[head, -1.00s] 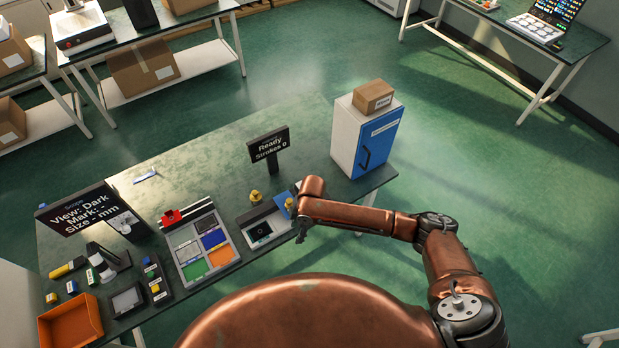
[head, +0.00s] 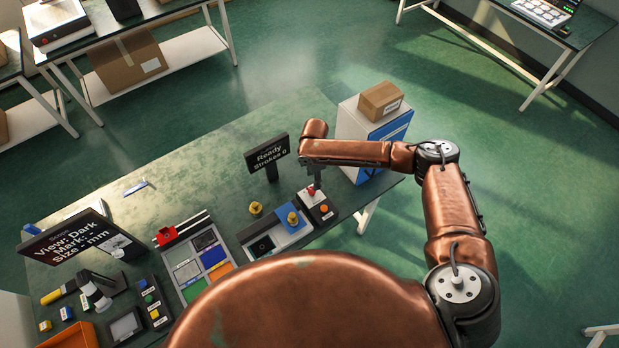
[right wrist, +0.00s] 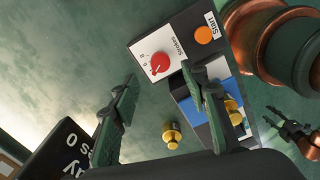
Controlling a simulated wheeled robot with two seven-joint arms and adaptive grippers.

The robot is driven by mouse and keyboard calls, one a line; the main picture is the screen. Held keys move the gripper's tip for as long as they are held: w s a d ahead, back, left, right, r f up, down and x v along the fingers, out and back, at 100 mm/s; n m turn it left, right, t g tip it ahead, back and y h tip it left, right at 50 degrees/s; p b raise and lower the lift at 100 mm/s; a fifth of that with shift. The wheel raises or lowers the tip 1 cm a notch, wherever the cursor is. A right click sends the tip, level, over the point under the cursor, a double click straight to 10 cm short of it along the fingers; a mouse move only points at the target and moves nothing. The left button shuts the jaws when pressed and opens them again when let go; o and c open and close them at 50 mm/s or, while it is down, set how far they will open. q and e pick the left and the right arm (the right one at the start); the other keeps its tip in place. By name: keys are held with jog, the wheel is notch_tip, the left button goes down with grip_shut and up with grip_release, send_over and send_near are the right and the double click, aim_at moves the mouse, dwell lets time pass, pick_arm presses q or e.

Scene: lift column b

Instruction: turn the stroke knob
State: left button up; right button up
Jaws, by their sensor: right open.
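The stroke knob (right wrist: 160,63) is a red knob on a white dial marked "Strokes" on a dark control box (right wrist: 183,44). It also shows as a small red spot in the head view (head: 311,189). An orange Start button (right wrist: 204,35) sits beside it. My right gripper (right wrist: 160,73) is open, its fingers spread to either side of the knob in the right wrist view. Contact with the knob cannot be made out. In the head view my right gripper (head: 316,180) points down over the box. A dark gripper, apparently my left (right wrist: 288,128), shows small at the right wrist view's edge.
A display (head: 267,153) reading "Ready, Strokes 0" stands behind the box. Brass-coloured pieces (head: 255,209) stand near the blue-and-white press fixture (head: 285,222). A blue-and-white cabinet (head: 368,130) with a carton (head: 381,101) on top stands at right.

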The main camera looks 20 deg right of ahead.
aim_at(312, 189)
jog(key=shift+w+f, duration=0.15)
jog(key=shift+f, duration=0.25)
notch_tip(312, 189, down, 6)
jog(key=shift+a+r+p, duration=0.1)
jog(key=shift+a+p, duration=0.05)
jog(key=shift+p, duration=0.2)
jog(key=shift+f, duration=0.5)
jog(key=c, duration=0.8)
pick_arm(q)
jog(key=shift+s+r, duration=0.2)
jog(key=shift+s, duration=0.5)
jog(key=shift+s+r, duration=0.15)
jog(key=shift+s, duration=0.55)
pick_arm(e)
grip_shut()
